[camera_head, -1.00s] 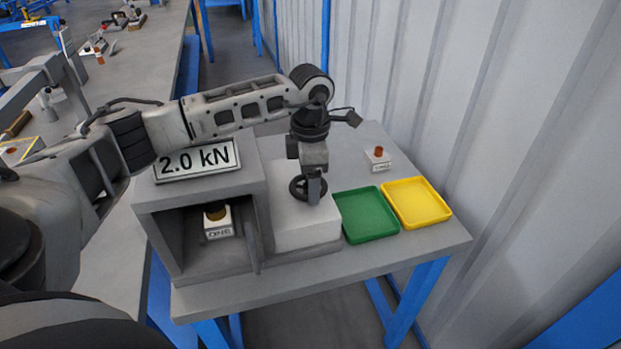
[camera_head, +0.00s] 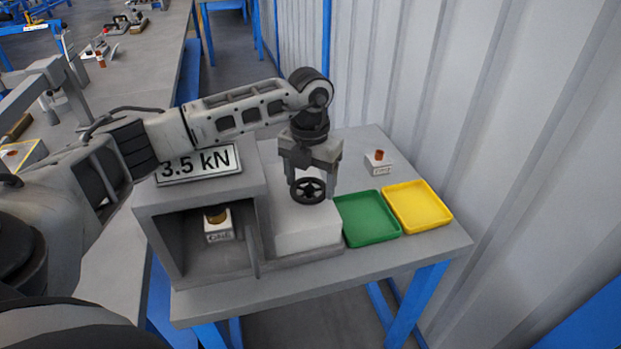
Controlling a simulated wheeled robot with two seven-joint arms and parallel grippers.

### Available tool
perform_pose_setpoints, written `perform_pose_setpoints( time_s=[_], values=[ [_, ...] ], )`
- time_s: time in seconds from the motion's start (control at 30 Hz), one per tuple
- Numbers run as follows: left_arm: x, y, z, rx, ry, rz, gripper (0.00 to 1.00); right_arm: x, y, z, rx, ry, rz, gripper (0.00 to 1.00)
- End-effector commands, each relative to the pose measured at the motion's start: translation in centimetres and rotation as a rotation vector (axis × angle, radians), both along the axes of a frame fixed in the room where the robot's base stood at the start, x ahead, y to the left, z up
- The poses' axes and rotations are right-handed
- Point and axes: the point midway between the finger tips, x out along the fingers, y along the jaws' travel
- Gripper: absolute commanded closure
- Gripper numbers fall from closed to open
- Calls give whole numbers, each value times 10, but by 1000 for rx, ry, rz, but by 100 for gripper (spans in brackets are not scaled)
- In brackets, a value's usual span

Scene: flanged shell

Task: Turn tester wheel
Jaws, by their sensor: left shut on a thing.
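The tester (camera_head: 205,262) is a grey box on the table, with a sign reading 3.5 kN (camera_head: 198,163) on top. Its open bay holds a white block (camera_head: 218,232) with a brown cylinder on it. The black tester wheel (camera_head: 308,190) stands on the white part (camera_head: 305,232) of the tester, right of the bay. My left gripper (camera_head: 309,188) comes down from above, its two fingers on either side of the wheel, shut on it. My right gripper is not in view.
A green tray (camera_head: 368,235) and a yellow tray (camera_head: 445,219) lie right of the tester. A small white block (camera_head: 378,168) with an orange-brown cylinder stands behind them. A corrugated wall (camera_head: 480,100) bounds the table at right.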

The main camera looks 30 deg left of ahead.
Motion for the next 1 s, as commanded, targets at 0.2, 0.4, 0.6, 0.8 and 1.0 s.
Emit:
perform_pose_setpoints(
  time_s=[0.2, 0.4, 0.6, 0.8, 1.0],
  values=[
    [1, 2, 3, 2, -6, 192, 53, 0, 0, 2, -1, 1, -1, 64],
    [1, 3, 2, 2, -6, 329, 53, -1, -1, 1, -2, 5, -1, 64],
    [1, 3, 2, 2, -6, 419, 53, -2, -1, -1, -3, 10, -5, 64],
    [1, 3, 2, 2, -6, 461, 53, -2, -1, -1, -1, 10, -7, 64],
    [1, 3, 2, 1, -6, 473, 53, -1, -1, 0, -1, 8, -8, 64]
  ],
)
